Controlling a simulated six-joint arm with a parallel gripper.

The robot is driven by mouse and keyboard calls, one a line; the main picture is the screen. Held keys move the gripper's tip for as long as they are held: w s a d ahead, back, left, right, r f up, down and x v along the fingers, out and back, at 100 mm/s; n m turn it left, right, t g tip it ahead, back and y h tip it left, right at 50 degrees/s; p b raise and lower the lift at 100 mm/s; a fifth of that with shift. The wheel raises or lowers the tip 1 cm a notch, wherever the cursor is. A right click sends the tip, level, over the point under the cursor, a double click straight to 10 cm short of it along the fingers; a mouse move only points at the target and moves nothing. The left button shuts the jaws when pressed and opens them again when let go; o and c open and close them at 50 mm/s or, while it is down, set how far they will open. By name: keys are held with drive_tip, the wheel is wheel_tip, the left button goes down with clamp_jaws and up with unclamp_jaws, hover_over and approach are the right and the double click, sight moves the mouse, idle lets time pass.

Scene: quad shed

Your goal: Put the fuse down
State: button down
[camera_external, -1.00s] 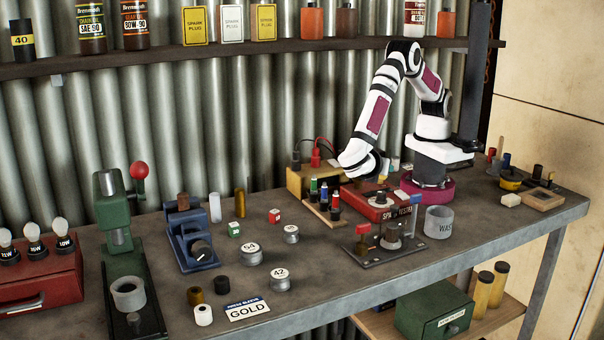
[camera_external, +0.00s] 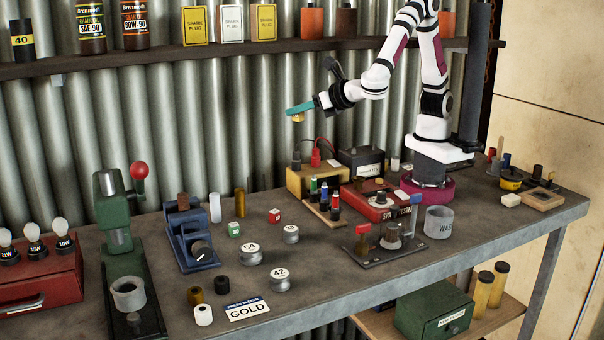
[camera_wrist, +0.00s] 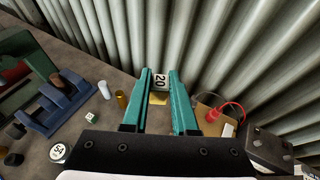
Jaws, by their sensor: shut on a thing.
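The fuse (camera_wrist: 159,83) shows in the wrist view as a pale body marked 20 with a gold end below. It sits between the teal fingertips of my gripper (camera_wrist: 160,76), which are shut on it. In the external view my gripper (camera_external: 292,109) is raised well above the bench, in front of the corrugated wall. The gold end of the fuse (camera_external: 298,118) hangs just under the fingers, touching nothing below. Its upper part is hidden by the fingers there.
Below stand a yellowish box (camera_external: 307,181) with red and dark leads, a red spark tester (camera_external: 366,201), and a blue device (camera_external: 190,238). Round weights (camera_external: 250,254) and small dice (camera_external: 234,229) lie mid-bench. A shelf (camera_external: 230,52) with bottles runs along the wall.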

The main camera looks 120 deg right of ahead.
sight(303, 217)
drive_tip(key=f+m+g, duration=0.1)
drive_tip(key=f+g, duration=0.1)
drive_tip(key=f, duration=0.6)
drive_tip(key=a+f+m+g, duration=0.1)
drive_tip(key=f+m+g, duration=0.1)
drive_tip(key=f, duration=0.7)
drive_tip(key=a+f+m+g+h, duration=0.1)
drive_tip(key=f+m+g, duration=0.1)
drive_tip(key=f, duration=0.7)
drive_tip(key=shift+f, duration=0.1)
drive_tip(key=shift+f, duration=0.15)
drive_tip(key=c, duration=0.7)
unclamp_jaws()
drive_tip(key=shift+a+r, duration=0.2)
drive_tip(key=shift+r, duration=0.1)
drive_tip(key=v, duration=0.7)
drive_tip(key=shift+w+a, duration=0.1)
